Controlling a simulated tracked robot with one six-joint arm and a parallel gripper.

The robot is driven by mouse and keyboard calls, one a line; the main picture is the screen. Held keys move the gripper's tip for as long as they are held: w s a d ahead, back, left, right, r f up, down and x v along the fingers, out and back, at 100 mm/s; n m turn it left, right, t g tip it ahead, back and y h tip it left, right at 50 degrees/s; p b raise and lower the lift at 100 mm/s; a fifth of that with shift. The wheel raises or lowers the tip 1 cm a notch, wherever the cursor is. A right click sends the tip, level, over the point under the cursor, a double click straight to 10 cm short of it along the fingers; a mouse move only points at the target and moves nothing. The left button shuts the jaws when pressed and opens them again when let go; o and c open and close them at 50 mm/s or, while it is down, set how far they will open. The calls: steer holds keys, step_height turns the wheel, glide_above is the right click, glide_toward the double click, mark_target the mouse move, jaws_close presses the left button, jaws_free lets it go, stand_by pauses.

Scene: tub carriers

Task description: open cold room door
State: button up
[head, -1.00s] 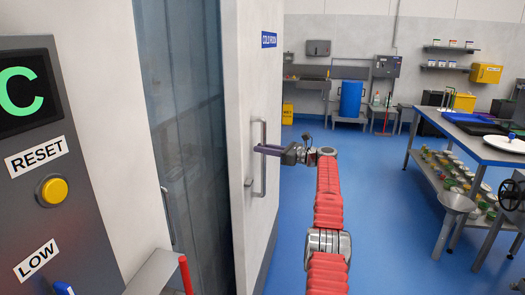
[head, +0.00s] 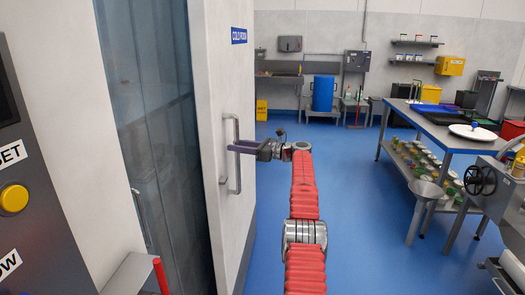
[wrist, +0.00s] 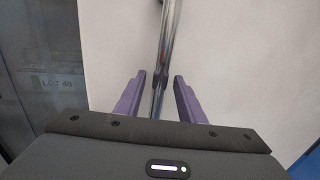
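The white cold room door (head: 210,60) stands partly open, with clear strip curtain (head: 160,130) showing in the gap to its left. A blue sign with white letters (head: 239,36) is high on the door. Its upright metal handle (head: 237,178) is on the door's face; in the wrist view the handle bar (wrist: 163,60) runs down between the two purple fingers. My gripper (head: 240,148) is at the handle in the head view. In the wrist view my gripper (wrist: 160,95) is open, with gaps on both sides of the bar.
A grey control panel (head: 40,200) with a yellow button is close on the left. A steel table (head: 440,135) with trays and a white plate stands at right, near a machine with a handwheel (head: 480,180). Blue floor (head: 370,235) is clear between door and table.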

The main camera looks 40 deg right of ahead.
steer(key=v, duration=1.3)
steer(key=shift+s+d, duration=0.1)
steer(key=shift+s, duration=0.2)
